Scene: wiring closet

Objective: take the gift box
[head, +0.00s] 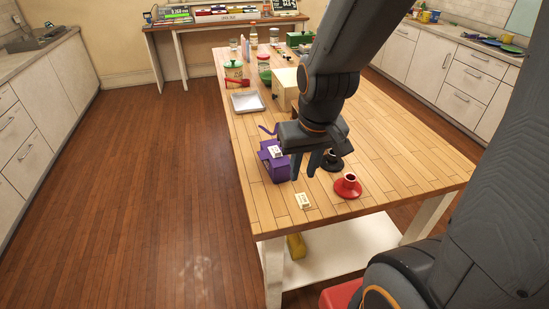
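A purple box (279,172), which looks like the gift box, stands on the wooden table near its left edge. My gripper (305,172) points down just right of the purple box. Its two fingers are apart, with nothing visible between them. I cannot tell whether a finger touches the box. My gripper's body hides part of the table behind it.
A red flared piece (348,187) and a black one (332,161) stand right of my gripper. A small white block (303,201) lies in front. A metal tray (247,102), jars and a pale wooden box (284,90) are farther back. The table's right side is clear.

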